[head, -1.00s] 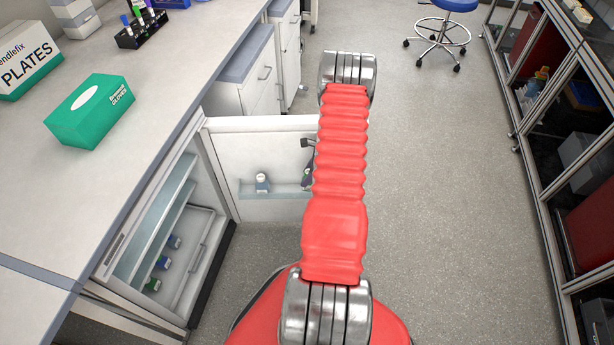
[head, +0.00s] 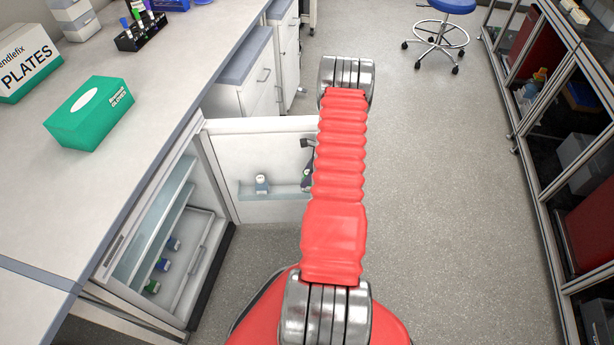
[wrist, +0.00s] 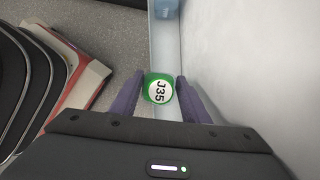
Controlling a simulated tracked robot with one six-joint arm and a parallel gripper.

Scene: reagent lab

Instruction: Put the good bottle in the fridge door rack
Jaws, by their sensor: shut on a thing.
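In the wrist view my gripper (wrist: 160,97) has its two purple fingers on either side of a bottle with a green rim and a white top marked J35 (wrist: 158,91). It is shut on this bottle. The bottle is over or in the pale fridge door rack (wrist: 165,50); I cannot tell whether it touches the rack floor. In the head view the rack (head: 285,190) runs along the inside of the open fridge door (head: 265,152). My gripper (head: 307,178) is mostly hidden there behind my red arm.
A white-capped bottle (head: 262,184) stands in the door rack, left of my gripper. Several bottles (head: 163,264) stand inside the open fridge (head: 160,235). A green glove box (head: 90,112) is on the counter. Floor right of my arm is clear up to the glass cabinets (head: 560,150).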

